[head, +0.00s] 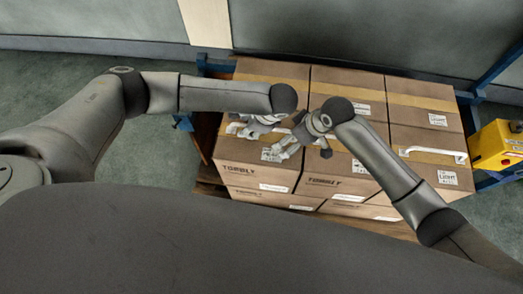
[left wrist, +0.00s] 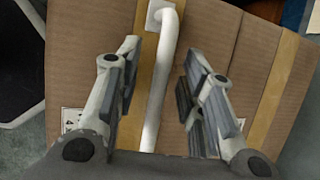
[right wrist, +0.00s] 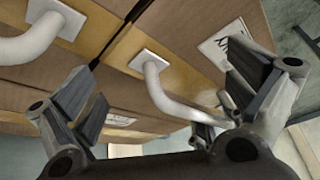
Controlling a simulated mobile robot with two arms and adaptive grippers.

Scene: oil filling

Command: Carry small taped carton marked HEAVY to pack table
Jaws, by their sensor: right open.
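Brown taped cartons with white handles are stacked on a pallet in the head view. The front left carton (head: 255,178) has a label by my grippers that I cannot read, so I cannot tell which carton is marked HEAVY. My left gripper (head: 255,130) is over this carton. In the left wrist view it (left wrist: 160,75) is open, with a white handle (left wrist: 165,50) showing between its fingers. My right gripper (head: 300,143) is beside it near the seam with the middle carton. In the right wrist view it (right wrist: 165,95) is open and empty, with a white handle (right wrist: 155,78) in front. No pack table shows.
The middle front carton (head: 335,186) and the right cartons (head: 420,140) are packed close together, with LIGHT labels on the right. A yellow box (head: 496,147) with a red button stands at the right on a blue frame (head: 490,75). Green floor (head: 45,90) is clear at left.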

